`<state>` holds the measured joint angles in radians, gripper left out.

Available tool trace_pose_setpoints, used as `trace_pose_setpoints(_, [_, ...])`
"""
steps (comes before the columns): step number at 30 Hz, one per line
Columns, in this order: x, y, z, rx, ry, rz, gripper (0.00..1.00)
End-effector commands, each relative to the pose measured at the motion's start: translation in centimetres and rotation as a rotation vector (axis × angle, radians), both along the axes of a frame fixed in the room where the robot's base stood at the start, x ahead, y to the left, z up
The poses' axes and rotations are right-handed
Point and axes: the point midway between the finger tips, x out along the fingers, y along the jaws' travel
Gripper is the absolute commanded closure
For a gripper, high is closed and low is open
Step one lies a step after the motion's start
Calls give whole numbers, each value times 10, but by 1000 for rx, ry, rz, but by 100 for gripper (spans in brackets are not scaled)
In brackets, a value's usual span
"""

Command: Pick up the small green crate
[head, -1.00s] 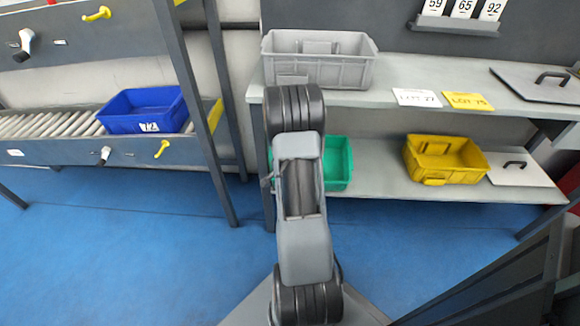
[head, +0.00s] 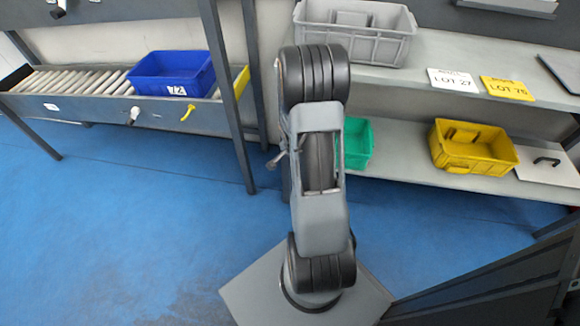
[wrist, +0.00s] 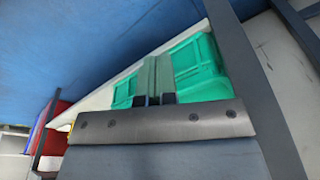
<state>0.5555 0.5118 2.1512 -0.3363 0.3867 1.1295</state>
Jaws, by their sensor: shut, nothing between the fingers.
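The small green crate (head: 357,145) stands on the lower shelf, its left part hidden behind my arm in the head view. In the wrist view the green crate (wrist: 200,66) shows behind and on both sides of the fingers. My gripper (wrist: 157,68) is shut with nothing between its fingers. The fingers overlap the crate in the picture; I cannot tell whether they touch it. The head view does not show the gripper, as my arm links cover that area.
A grey crate (head: 360,45) stands on the upper shelf, above the green one. A blue crate (head: 172,75) sits on the roller rack at left. A dark post (wrist: 250,75) runs close beside the gripper.

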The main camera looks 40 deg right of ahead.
Motion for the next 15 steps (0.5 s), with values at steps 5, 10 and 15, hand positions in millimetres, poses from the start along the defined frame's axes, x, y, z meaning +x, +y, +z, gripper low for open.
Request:
trace_pose_setpoints(5, [-5, 28, 0, -1, -1, 4, 100])
trace_pose_setpoints(10, [-8, 42, 0, 0, -1, 2, 100])
trace_pose_setpoints(15, [-9, 47, 0, -1, -1, 0, 100])
